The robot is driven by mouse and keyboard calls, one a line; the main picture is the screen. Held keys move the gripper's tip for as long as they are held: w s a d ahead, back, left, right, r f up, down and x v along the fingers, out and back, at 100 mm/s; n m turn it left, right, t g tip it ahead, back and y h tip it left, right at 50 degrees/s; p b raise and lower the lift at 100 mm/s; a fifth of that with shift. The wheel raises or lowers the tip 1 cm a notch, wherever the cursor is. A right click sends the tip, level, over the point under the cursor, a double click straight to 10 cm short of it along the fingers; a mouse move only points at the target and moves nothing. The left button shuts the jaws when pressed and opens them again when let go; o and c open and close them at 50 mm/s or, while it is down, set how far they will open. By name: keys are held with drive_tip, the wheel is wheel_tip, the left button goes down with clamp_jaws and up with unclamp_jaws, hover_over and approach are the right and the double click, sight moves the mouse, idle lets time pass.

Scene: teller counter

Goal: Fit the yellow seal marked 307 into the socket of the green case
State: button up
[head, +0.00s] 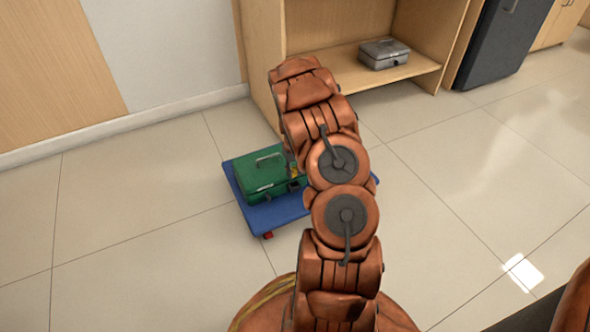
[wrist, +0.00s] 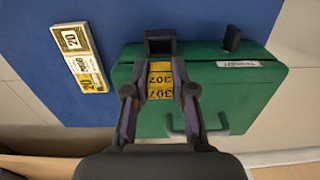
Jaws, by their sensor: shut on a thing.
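The green case (wrist: 235,88) lies on a blue platform; in the head view the case (head: 262,178) is left of my arm. In the wrist view my gripper (wrist: 160,92) is shut on the yellow seal (wrist: 160,80), marked 307, with one finger on each side. A black, square, hollow-looking fitting (wrist: 160,41), apparently the socket, is at the case's edge just beyond the seal. The seal's far end is close to it; I cannot tell whether they touch or the seal is inside. My arm largely hides the gripper in the head view.
The blue wheeled platform (head: 236,181) stands on the tiled floor. Banded notes marked 20 (wrist: 79,57) lie on it beside the case. A second black fitting (wrist: 231,38) and a handle (wrist: 197,128) are on the case. A grey box (head: 384,53) sits on a wooden shelf behind.

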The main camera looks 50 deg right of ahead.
sight(294, 176)
drive_tip(key=shift+f+b, duration=0.95)
drive_tip(key=shift+f, duration=0.7)
drive_tip(key=shift+r, duration=0.1)
drive_tip(key=shift+s+p, duration=0.1)
drive_tip(key=shift+p, duration=1)
idle(1.0)
drive_tip(key=shift+a+f+p, duration=0.1)
drive_tip(key=shift+f+p, duration=0.45)
drive_tip(key=shift+f, duration=0.6)
idle(2.2)
drive_tip(key=o, duration=0.9)
drive_tip(key=shift+o, duration=0.4)
